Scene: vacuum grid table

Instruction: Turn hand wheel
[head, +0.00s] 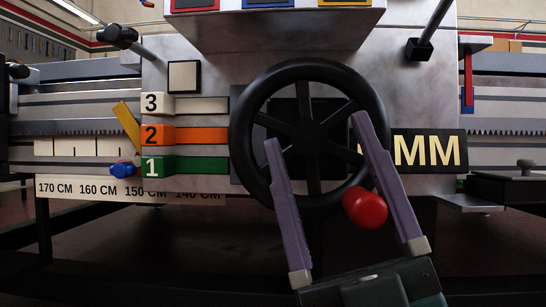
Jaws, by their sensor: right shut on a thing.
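The black hand wheel (250,88) stands upright on the front of the machine, with several spokes and a dark hub. A red knob (365,207) is at its lower right rim. My right gripper (316,132) reaches up from below. Its two purple fingers are far apart, with the wheel's middle between them, and it is shut on the wheel. The red knob shows between the fingers, close to the right one. Exact finger contact is hard to see. My left gripper is out of view.
Labels 3, 2 and 1 (157,134) with white, orange and green bars are left of the wheel. An MM sign (429,150) is close on its right. A blue knob (122,170) and black-ended levers (118,36) stick out. A centimetre scale (100,188) runs below.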

